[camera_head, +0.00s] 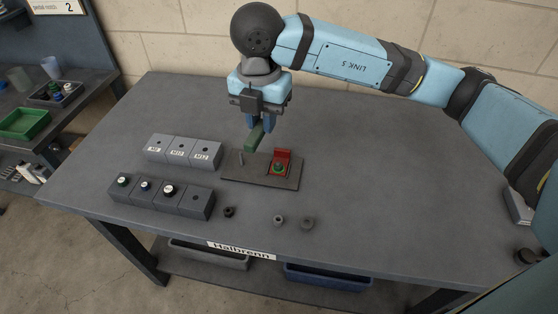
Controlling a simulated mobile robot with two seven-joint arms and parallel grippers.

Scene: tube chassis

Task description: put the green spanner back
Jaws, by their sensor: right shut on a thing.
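My right gripper (259,128) comes down from above over the middle of the table. It is shut on a green bar-like piece, which looks like the green spanner (254,138). The spanner is held tilted, its lower end just above a dark flat plate (229,172). I cannot tell whether it touches the plate. A small upright post (241,158) stands at the plate's left part. A red fixture (284,155) with a green round part sits at its right part. My left gripper is not in view.
Grey blocks labelled with sizes (180,142) stand left of the plate. A second row of blocks (197,207) in front holds several round knobs. Loose small rings (307,224) lie near the front edge. The table's right half is mostly clear. A green tray (22,123) stands on a side bench.

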